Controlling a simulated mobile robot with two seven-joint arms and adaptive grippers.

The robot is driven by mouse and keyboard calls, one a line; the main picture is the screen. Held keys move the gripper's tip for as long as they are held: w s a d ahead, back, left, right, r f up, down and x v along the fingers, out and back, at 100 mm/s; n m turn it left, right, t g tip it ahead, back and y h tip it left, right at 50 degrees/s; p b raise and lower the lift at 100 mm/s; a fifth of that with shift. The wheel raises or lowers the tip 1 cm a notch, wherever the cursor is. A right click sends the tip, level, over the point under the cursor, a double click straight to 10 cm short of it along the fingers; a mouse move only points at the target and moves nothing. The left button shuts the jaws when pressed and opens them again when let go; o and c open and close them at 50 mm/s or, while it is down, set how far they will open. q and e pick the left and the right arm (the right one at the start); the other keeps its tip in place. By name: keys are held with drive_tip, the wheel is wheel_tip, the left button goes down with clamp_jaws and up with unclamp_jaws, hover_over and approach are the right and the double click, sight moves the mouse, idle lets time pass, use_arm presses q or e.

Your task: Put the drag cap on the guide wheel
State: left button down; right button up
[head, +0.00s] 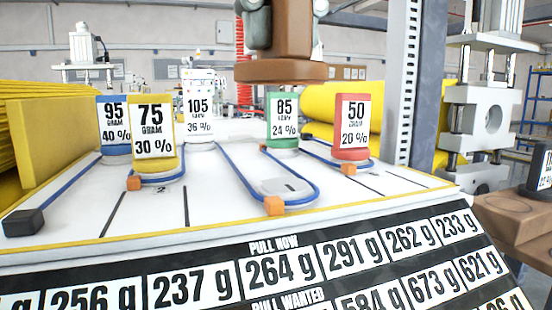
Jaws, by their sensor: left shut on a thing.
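My left gripper (288,24) comes in at the top middle, its grey fingers on both sides of a brown cap (285,52). The cap has a wide flange at its lower end and is held upright in the air, with no label visible on it. Below it, a bare grey guide wheel (284,188) sits flat on the white board, with a blue band around it and an orange block (274,206) at its front. The held cap is apart from the board and looks higher than the labelled caps. My right gripper is not in view.
Labelled caps stand on the board: blue (116,122), yellow (155,132), white (199,112), green (282,118) and red (352,126). A black cap (540,182) stands on a brown block (512,215) at right. A grey post (403,80) rises behind. A number panel (270,270) fronts the board.

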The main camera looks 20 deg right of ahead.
use_arm(q)
drive_tip(key=w+d+f, duration=0.1)
drive_tip(key=w+f, duration=0.1)
drive_tip(key=w, duration=0.1)
drive_tip(key=w+d+f, duration=0.1)
drive_tip(key=w+f, duration=0.1)
drive_tip(key=w, duration=0.1)
drive_tip(key=w+d+f, duration=0.1)
drive_tip(key=w+f, duration=0.1)
drive_tip(key=w, duration=0.1)
drive_tip(key=shift+w+d+f, duration=0.15)
drive_tip(key=shift+w+d, duration=0.2)
drive_tip(key=shift+w+f+b, duration=0.15)
drive_tip(key=shift+f+b, duration=0.2)
drive_tip(key=shift+f, duration=0.4)
wheel_tip(320, 180, down, 2)
drive_tip(key=shift+f, duration=0.35)
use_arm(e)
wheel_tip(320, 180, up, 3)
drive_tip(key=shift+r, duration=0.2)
use_arm(q)
drive_tip(key=shift+f+b, duration=0.2)
drive_tip(key=shift+b, duration=0.1)
drive_tip(key=c, duration=1.5)
unclamp_jaws()
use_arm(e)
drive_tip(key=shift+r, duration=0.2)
use_arm(q)
drive_tip(key=shift+o, duration=0.2)
